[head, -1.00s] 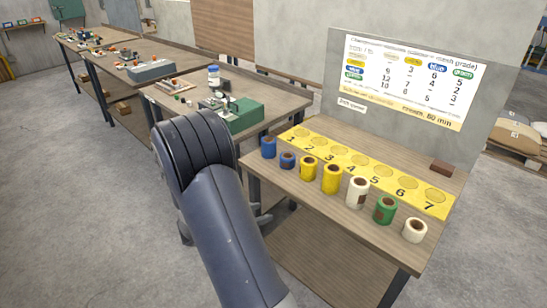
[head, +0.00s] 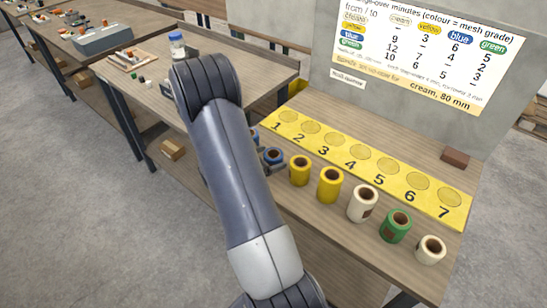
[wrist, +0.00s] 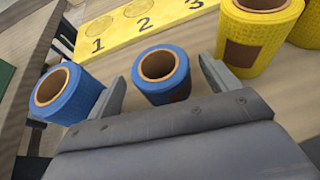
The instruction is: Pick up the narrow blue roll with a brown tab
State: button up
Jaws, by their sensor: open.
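The short blue roll (wrist: 151,92) with a brown tab (wrist: 181,92) low on its side stands upright on the bench in the wrist view. My gripper (wrist: 163,80) is open, with one finger on each side of this roll and visible gaps between. In the head view the same roll (head: 273,164) shows just right of my arm, which hides the gripper. A taller blue roll (wrist: 75,98) stands left of my left finger, with no tab showing. In the head view most of it is behind my arm.
A yellow roll (wrist: 246,45) with a brown tab stands right of my right finger. More yellow, cream (head: 362,205) and green (head: 395,227) rolls continue the row. A numbered yellow strip (head: 440,202) lies behind them. A brown block (head: 455,157) sits at the back right.

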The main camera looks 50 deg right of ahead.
jog(key=shift+x, duration=1.25)
jog(key=shift+c, duration=0.5)
jog(key=c, duration=1)
jog(key=shift+r, duration=0.15)
